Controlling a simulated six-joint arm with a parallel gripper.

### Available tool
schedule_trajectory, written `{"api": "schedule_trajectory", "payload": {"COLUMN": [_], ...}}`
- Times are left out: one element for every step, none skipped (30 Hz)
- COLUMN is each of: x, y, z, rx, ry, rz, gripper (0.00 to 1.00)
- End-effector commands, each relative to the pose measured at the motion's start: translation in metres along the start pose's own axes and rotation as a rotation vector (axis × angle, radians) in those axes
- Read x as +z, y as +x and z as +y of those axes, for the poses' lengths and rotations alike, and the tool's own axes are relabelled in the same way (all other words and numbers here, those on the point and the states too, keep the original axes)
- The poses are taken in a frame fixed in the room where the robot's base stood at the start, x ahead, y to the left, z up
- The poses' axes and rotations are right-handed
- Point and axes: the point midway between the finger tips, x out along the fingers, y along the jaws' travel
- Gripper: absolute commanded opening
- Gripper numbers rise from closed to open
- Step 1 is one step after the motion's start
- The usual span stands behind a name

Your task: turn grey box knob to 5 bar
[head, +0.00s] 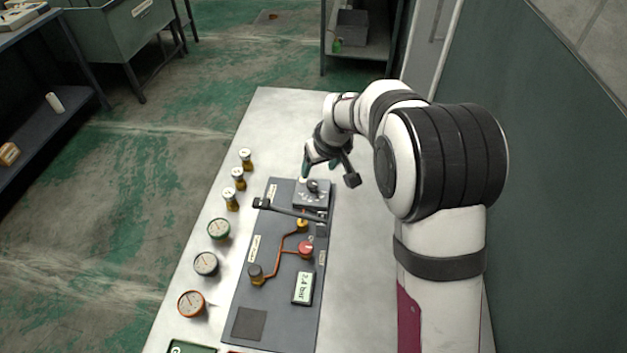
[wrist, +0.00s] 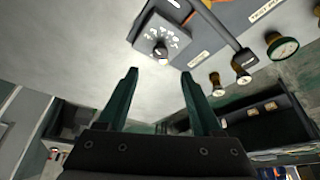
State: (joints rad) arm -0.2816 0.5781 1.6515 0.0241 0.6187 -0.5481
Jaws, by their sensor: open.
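The grey box (head: 311,195) with its dark knob stands at the far end of the dark panel in the head view. In the wrist view the grey box (wrist: 160,36) shows a dial of pale numbers and a dark knob (wrist: 161,50) with a light mark; the numbers are too small to read. My gripper (wrist: 159,75) is open and empty, its two dark green fingers apart and pointing towards the knob without touching it. In the head view my gripper (head: 306,170) is just beyond the box. A display (head: 303,287) on the panel seems to read 2.4 bar.
A black lever bar (head: 290,209) lies across the panel close to the grey box. A red knob (head: 305,248), a yellow fitting (head: 302,224) and orange piping are on the panel (head: 283,319). The table right of the panel is bare.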

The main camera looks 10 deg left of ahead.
Motion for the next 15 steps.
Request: {"api": "schedule_trajectory", "payload": {"x": [0.001, 0.002, 0.002, 0.002, 0.001, 0.001, 0.002, 0.001, 0.001, 0.001, 0.001, 0.001, 0.001, 0.001, 0.001], "y": [0.017, 0.026, 0.038, 0.046, 0.054, 0.063, 0.069, 0.074, 0.08, 0.084, 0.087, 0.09, 0.092, 0.093, 0.095], "z": [-0.001, -0.001, -0.001, -0.001, -0.001, -0.001, -0.001, -0.001, -0.001, -0.001, -0.001, -0.001, -0.001, -0.001, -0.001], "rx": [-0.001, -0.002, -0.002, -0.002, -0.002, -0.002, -0.002, -0.002, -0.002, -0.002, -0.002, -0.002, -0.002, -0.002, -0.002], "ry": [0.0, 0.0, 0.0, 0.001, 0.001, 0.002, 0.002, 0.002, 0.002, 0.002, 0.003, 0.003, 0.003, 0.003, 0.003], "rz": [-0.005, -0.005, -0.004, -0.004, -0.003, -0.003, -0.003, -0.002, -0.001, -0.001, -0.002, -0.001, 0.0, 0.0, 0.0], "gripper": [0.67, 0.67, 0.67, 0.67, 0.67, 0.67, 0.67, 0.67, 0.67, 0.67, 0.67, 0.67, 0.67, 0.67, 0.67]}}
